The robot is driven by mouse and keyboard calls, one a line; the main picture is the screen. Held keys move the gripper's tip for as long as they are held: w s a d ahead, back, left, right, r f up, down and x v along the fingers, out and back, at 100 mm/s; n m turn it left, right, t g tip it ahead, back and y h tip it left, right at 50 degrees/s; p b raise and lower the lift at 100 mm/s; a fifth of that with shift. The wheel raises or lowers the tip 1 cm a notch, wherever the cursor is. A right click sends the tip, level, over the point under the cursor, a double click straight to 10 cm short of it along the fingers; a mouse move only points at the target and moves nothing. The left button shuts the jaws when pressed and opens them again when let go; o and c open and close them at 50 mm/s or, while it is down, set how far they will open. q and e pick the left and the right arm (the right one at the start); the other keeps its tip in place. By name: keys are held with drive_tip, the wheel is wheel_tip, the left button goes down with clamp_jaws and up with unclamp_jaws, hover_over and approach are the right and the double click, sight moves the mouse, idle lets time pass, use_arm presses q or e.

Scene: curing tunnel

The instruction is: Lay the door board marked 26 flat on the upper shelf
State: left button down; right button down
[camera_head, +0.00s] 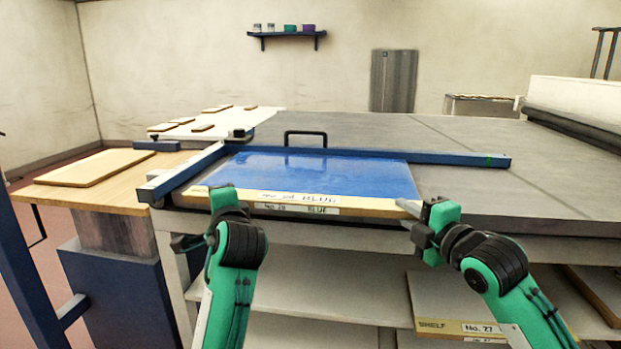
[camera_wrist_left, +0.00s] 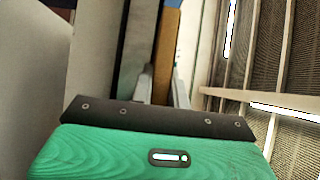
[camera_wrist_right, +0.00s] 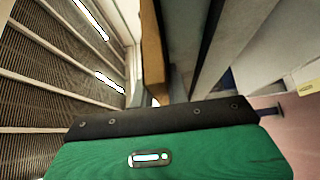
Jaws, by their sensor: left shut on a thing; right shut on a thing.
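A blue-topped door board (camera_head: 310,173) with a tan front edge lies flat over the grey table top. Its front strip carries a white label that seems to read 26 BLUE. My left gripper (camera_head: 222,200) is shut on its near left end and my right gripper (camera_head: 425,212) on its near right corner. The tan board edge shows between the fingers in the left wrist view (camera_wrist_left: 167,55) and the right wrist view (camera_wrist_right: 152,50). A second label sits just below the first. Pale shelves (camera_head: 320,290) show under the table top; which is the upper shelf is unclear.
A blue fence (camera_head: 440,158) runs behind the board and along its left side, with a black handle (camera_head: 305,134) behind it. A board labelled SHELF No. 27 (camera_head: 455,327) lies on a lower shelf at right. A wooden side table (camera_head: 75,190) stands left. The shelf's middle looks clear.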

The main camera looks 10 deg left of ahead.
drive_tip(key=shift+r, duration=0.15)
